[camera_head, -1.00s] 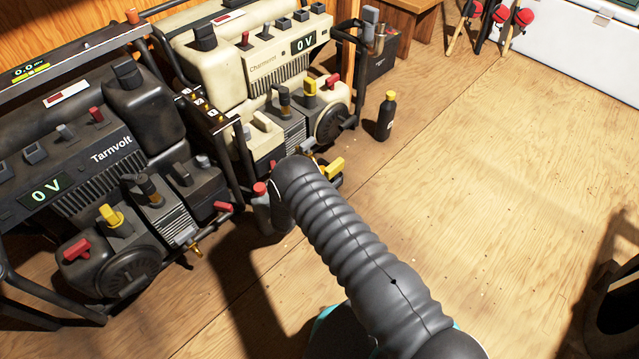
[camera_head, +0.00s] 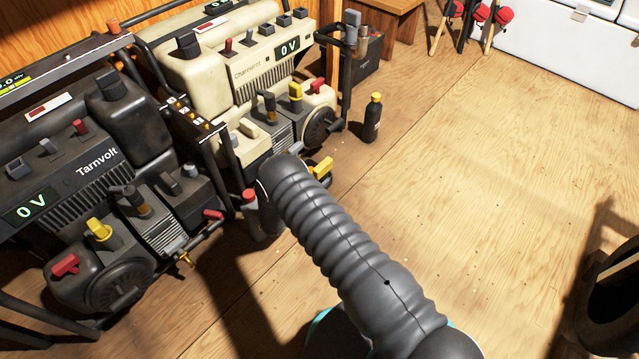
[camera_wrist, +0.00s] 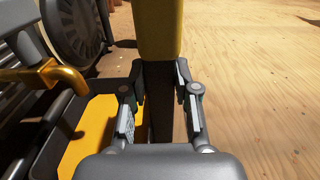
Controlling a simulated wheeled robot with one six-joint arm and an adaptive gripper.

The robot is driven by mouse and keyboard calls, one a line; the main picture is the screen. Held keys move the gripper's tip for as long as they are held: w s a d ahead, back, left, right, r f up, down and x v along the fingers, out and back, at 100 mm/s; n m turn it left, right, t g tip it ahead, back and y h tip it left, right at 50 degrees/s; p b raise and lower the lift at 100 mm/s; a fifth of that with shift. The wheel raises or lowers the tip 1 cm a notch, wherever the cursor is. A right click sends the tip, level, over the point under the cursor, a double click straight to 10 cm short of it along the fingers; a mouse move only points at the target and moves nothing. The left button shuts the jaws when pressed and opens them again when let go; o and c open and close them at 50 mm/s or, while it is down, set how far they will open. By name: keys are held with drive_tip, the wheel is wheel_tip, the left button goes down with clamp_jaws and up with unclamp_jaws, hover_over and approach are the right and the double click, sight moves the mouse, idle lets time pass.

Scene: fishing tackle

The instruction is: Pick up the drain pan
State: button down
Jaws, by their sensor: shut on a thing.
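The drain pan shows in the wrist view as a dark-rimmed tray with a yellow inside (camera_wrist: 95,132), at the lower left. A dark upright piece with a yellow block (camera_wrist: 160,28) on its far end stands in the middle and seems to be the pan's handle. My gripper (camera_wrist: 160,85) is shut on this dark piece, one finger on each side. In the head view a yellow piece (camera_head: 322,167) shows just past my arm's end, by the cream generator. My arm hides the gripper and most of the pan there.
A cream generator (camera_head: 245,70) and a black Tarnvolt generator (camera_head: 80,170) stand close on the left. A black bottle with a yellow cap (camera_head: 371,120) stands beyond my gripper. A dark round object (camera_head: 610,300) is at the right edge. The wooden floor (camera_head: 480,180) between is clear.

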wheel_tip(320, 180, up, 2)
drive_tip(key=s+d+p, duration=0.1)
drive_tip(key=s+d, duration=1)
drive_tip(key=d, duration=0.3)
idle(0.9)
drive_tip(key=shift+d, duration=0.1)
